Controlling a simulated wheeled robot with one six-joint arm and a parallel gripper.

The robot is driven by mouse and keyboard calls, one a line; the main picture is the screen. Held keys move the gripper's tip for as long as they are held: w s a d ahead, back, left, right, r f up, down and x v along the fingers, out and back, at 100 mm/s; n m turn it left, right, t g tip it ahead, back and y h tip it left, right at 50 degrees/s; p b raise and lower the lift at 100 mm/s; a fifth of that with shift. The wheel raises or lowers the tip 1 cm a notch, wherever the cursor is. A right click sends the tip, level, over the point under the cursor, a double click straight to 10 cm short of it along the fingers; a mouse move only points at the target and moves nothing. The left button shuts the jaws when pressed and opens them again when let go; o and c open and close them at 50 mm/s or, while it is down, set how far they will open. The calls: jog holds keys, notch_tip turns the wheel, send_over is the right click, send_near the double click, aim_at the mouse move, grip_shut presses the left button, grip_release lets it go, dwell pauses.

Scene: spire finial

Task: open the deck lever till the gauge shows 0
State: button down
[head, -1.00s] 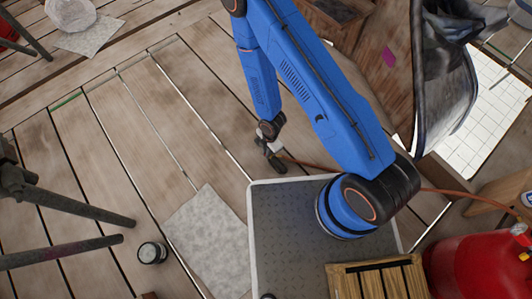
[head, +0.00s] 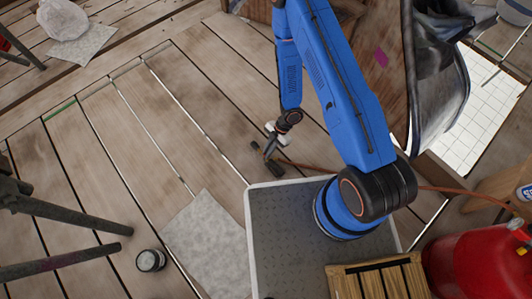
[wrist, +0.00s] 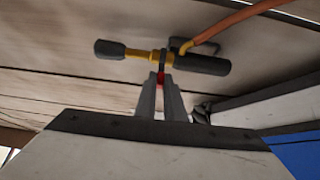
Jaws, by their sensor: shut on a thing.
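My gripper (wrist: 163,88) is low over the deck, its two grey fingers close together on a small red piece (wrist: 161,78), which looks like the lever. The red piece sits at the brass middle of a valve fitting (wrist: 150,56) with black ends and an orange hose. The fingers hide part of the red piece. In the head view my gripper (head: 271,146) is just above the dark fitting (head: 275,166) on the planks. I can make out no gauge dial or reading in either view.
An orange hose (head: 310,165) runs from the fitting behind my arm. A grey plate (head: 280,230), a wooden crate (head: 378,278) and a red tank (head: 470,265) are near. A small black tin (head: 150,260) and a grey sheet (head: 207,240) lie left. Planks between are clear.

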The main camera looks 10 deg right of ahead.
jog(key=shift+w+d+f+g+y, duration=0.25)
jog(key=shift+w+d+g+y, duration=0.25)
jog(key=shift+d+g+y, duration=0.45)
jog(key=shift+w+d+f+g+y, duration=0.2)
jog(key=shift+g+y, duration=0.2)
jog(key=shift+y, duration=0.4)
jog(key=shift+w+d+f+g+y, duration=0.2)
jog(key=shift+g+y, duration=0.15)
jog(key=shift+y, duration=0.4)
jog(key=c, duration=1.8)
grip_release()
jog(key=shift+c, duration=0.2)
jog(key=v, duration=1.7)
jog(key=shift+w, duration=0.2)
jog(key=shift+d, duration=0.15)
